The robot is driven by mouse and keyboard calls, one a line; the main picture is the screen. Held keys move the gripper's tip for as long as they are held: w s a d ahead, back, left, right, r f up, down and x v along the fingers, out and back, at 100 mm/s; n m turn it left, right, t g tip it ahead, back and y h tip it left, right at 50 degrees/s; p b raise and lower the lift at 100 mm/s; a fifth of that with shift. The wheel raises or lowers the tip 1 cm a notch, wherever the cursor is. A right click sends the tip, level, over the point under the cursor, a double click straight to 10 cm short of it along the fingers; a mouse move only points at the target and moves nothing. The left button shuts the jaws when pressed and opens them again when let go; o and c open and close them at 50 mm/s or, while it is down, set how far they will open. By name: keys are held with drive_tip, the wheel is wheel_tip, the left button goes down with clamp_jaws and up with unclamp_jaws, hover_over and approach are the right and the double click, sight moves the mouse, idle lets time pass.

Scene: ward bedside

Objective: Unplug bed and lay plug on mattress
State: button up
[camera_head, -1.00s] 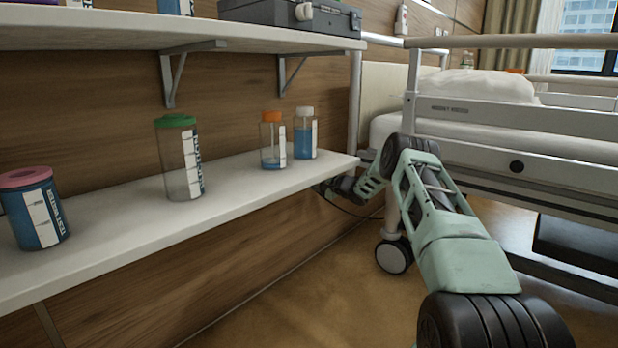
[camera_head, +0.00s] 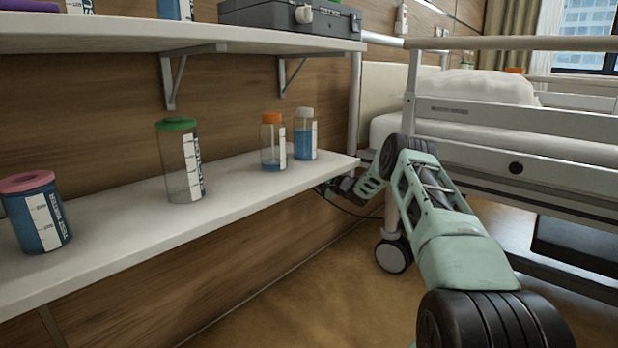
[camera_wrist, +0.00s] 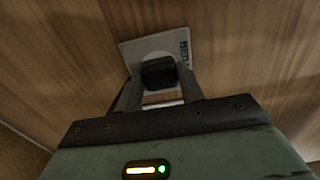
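In the wrist view a dark plug (camera_wrist: 158,72) sits at a white wall socket plate (camera_wrist: 128,50). The two fingers of my gripper (camera_wrist: 160,86) reach along both sides of the plug, very close to it. I cannot tell whether they press on it. In the head view my gripper (camera_head: 338,188) is at the wall, just below the right end of the lower shelf, and the plug is hidden there. A thin black cord (camera_head: 345,210) hangs from that spot toward the bed. The bed's white mattress (camera_head: 384,127) lies behind the side rail, right of the gripper.
The lower shelf (camera_head: 110,235) holds several bottles, two near its right end (camera_head: 272,142) (camera_head: 305,135), close above my gripper. A grey case (camera_head: 290,17) stands on the upper shelf (camera_head: 130,38). The bed rail (camera_head: 520,118) and caster (camera_head: 393,256) stand beside my arm.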

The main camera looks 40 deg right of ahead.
drive_tip(key=c, duration=0.3)
drive_tip(key=s+p, duration=0.4)
drive_tip(key=s, duration=0.2)
drive_tip(key=shift+d+p, duration=0.25)
drive_tip(key=shift+p, duration=0.15)
idle(0.5)
idle(0.7)
